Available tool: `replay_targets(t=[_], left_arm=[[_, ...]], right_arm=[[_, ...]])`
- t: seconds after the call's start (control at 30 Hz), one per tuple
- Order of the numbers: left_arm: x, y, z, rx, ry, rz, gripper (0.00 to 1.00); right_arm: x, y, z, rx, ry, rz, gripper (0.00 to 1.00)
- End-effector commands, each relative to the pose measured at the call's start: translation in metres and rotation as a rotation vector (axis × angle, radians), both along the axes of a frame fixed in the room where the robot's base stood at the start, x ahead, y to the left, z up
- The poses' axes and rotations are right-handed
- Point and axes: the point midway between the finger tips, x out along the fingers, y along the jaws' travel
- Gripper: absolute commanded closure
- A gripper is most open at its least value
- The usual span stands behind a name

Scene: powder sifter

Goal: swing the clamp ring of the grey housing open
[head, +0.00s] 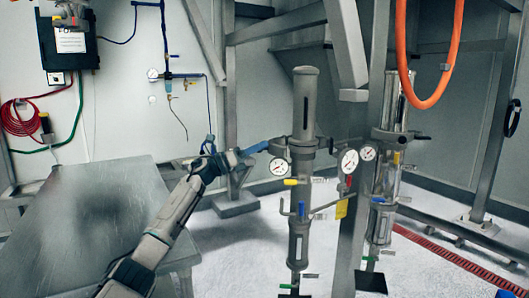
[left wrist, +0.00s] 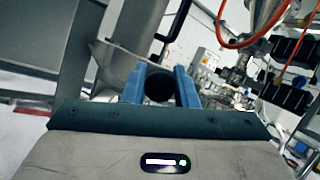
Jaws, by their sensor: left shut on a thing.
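The grey housing (head: 304,98) is an upright cylinder right of centre in the head view, with a round gauge on each side. Its clamp ring (head: 303,143) is a band around the middle of the housing; from here it looks closed, but details are too small to be sure. My left gripper (head: 262,147) reaches it from the left, with its blue fingers at the ring's left side. In the left wrist view, the two blue fingers are shut on a dark round-ended piece (left wrist: 159,84), which looks like the ring's handle. How it joins the ring is hidden. My right gripper is out of view.
A metal table (head: 90,215) stands at the left below my arm. A second cylinder with a gauge (head: 368,152) stands close on the right, beside steel posts. An orange hose (head: 455,60) hangs above right. Open floor lies between table and housing.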

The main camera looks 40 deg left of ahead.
Motion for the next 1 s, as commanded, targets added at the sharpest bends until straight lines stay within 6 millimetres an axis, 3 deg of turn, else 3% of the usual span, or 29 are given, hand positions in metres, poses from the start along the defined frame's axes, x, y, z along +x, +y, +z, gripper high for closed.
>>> replay_targets(t=[0.57, 0.6, 0.67, 1.0], left_arm=[[-0.0028, 0.0032, -0.0004, -0.001, 0.000, -0.006, 1.00], [-0.0028, 0.0032, -0.0005, -0.001, 0.001, -0.006, 0.66], [-0.0028, 0.0032, -0.0005, -0.001, 0.000, -0.006, 0.55], [-0.0039, 0.0043, -0.0011, 0.000, 0.001, -0.005, 0.52]], right_arm=[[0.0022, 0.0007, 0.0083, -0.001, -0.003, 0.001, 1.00], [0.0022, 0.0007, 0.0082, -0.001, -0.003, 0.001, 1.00], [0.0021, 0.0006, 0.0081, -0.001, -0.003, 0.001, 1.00], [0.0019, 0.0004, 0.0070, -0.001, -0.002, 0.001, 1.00]])
